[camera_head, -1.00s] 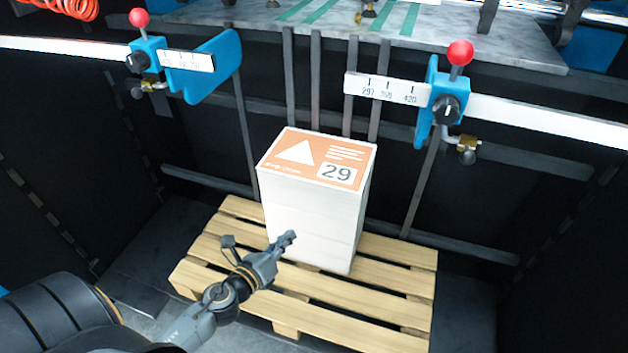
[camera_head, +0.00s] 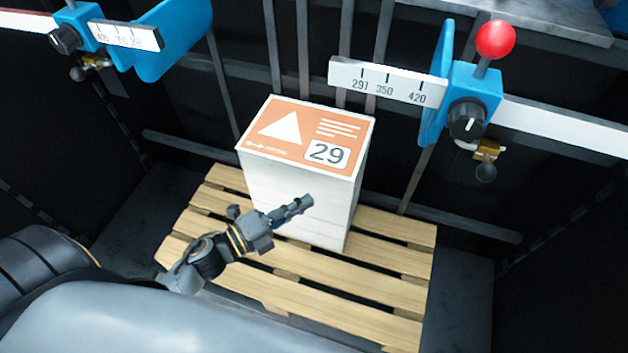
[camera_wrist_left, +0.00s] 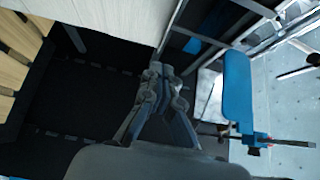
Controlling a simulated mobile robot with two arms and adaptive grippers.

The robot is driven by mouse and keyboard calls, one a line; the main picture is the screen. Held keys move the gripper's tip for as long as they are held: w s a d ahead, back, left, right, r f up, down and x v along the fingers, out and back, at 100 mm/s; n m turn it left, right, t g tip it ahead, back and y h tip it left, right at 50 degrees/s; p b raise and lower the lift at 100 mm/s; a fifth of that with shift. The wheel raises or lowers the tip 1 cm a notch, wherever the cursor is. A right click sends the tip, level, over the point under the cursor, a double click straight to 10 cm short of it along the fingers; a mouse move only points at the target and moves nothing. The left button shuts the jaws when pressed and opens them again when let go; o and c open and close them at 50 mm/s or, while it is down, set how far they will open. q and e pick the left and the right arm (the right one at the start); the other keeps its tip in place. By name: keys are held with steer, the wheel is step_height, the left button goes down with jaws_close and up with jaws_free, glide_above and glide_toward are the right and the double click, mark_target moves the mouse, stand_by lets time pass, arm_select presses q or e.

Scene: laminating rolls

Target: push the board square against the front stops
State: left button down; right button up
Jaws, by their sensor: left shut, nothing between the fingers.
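A white stack of board (camera_head: 300,198) stands on a wooden pallet (camera_head: 395,297). Its top board (camera_head: 300,142) has an orange printed label with a white triangle and the number 29. The stack's pale side also shows at the top of the left wrist view (camera_wrist_left: 110,18). Upright dark bars (camera_head: 303,55) stand behind the stack; any gap to them is hidden. My left gripper (camera_head: 299,206) is shut and empty, in front of the near face and below the top; contact cannot be told. Its fingers also show in the left wrist view (camera_wrist_left: 163,75). My right gripper is out of view.
Blue side guides, one at left (camera_head: 165,40) and one at right (camera_head: 440,90), flank the bars above the pallet. The right one carries a scale plate (camera_head: 385,82) and red knob (camera_head: 495,39). Bare pallet slats show in front and right of the stack.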

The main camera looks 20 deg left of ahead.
mark_target(323, 174)
arm_select(q)
steer(key=w, duration=0.5)
steer(key=shift+w+d, duration=0.1)
steer(key=shift+d, duration=0.3)
steer(key=shift+w+a, duration=0.15)
steer(key=shift+w, duration=0.5)
steer(key=shift+w+a, duration=0.15)
steer(key=shift+w, duration=0.45)
steer(key=shift+r, duration=0.1)
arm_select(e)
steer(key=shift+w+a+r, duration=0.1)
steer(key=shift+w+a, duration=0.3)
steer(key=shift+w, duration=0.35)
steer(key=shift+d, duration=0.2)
